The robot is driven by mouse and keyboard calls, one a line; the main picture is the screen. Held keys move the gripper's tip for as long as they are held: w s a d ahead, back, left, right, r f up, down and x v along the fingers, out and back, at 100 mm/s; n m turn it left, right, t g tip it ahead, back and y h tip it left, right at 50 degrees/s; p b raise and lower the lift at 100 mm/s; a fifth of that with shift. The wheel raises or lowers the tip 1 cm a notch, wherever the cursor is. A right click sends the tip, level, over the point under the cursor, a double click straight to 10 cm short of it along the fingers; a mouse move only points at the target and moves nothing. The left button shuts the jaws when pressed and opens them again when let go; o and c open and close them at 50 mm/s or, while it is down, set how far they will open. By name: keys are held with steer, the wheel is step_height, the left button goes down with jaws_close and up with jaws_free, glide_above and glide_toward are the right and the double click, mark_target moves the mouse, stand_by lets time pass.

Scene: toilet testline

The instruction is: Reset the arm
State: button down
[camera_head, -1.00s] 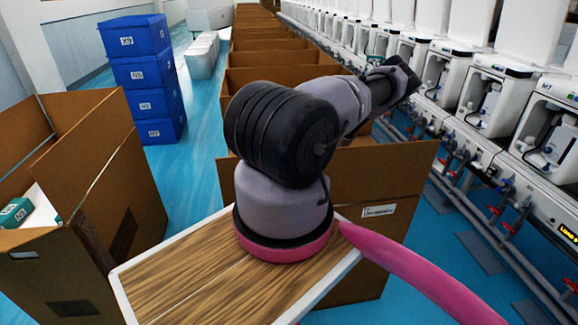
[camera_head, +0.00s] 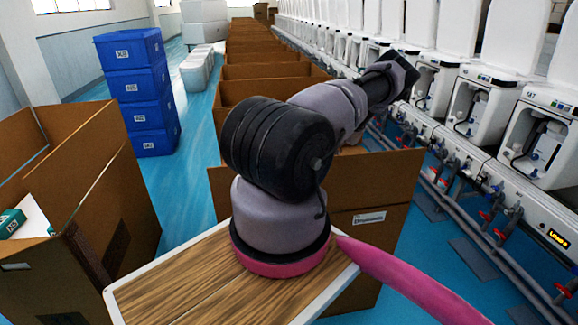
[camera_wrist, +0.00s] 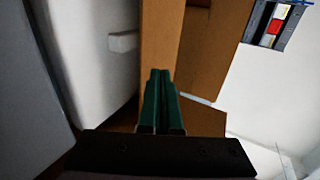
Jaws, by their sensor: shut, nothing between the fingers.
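My arm rises from the wooden-topped surface of my base in the head view and reaches up and to the right, toward the row of toilets. Its far end is dark, and the fingers cannot be made out there. In the wrist view my gripper (camera_wrist: 161,76) shows as two green fingers pressed together. It is shut with nothing between the fingers. Behind the fingers are brown cardboard and a white curved surface.
Open cardboard boxes (camera_head: 376,185) line up behind my arm, and another box (camera_head: 125,180) stands at left. Blue bins (camera_head: 139,92) are stacked beyond it. White toilets (camera_head: 545,115) on a test line run along the right. Blue floor (camera_head: 200,120) lies clear between the bins and the box row.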

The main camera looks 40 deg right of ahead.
steer(key=shift+v, duration=0.9)
steer(key=w+a+r+n+g+h, duration=0.1)
steer(key=w+a+r+g+h, duration=0.1)
steer(key=w+a+r, duration=0.5)
steer(key=a+r+n+g+h, duration=0.1)
steer(key=a+r+g, duration=0.1)
steer(key=a+r, duration=0.65)
steer(key=w+a+r+n+g+h, duration=0.15)
steer(key=w+a+r, duration=0.25)
steer(key=r, duration=0.8)
steer(key=s+a+r+t+h, duration=0.15)
steer(key=s+a+r, duration=0.25)
steer(key=a+r, duration=0.55)
steer(key=s+a+r+h, duration=0.3)
steer(key=s+a+r, duration=0.1)
steer(key=a+r, duration=0.5)
steer(key=s+a+r+t, duration=0.3)
steer(key=s+a, duration=0.7)
steer(key=s, duration=0.4)
steer(key=shift+a+m+t+y, duration=0.3)
steer(key=shift+m+t, duration=0.15)
steer(key=shift+t, duration=0.15)
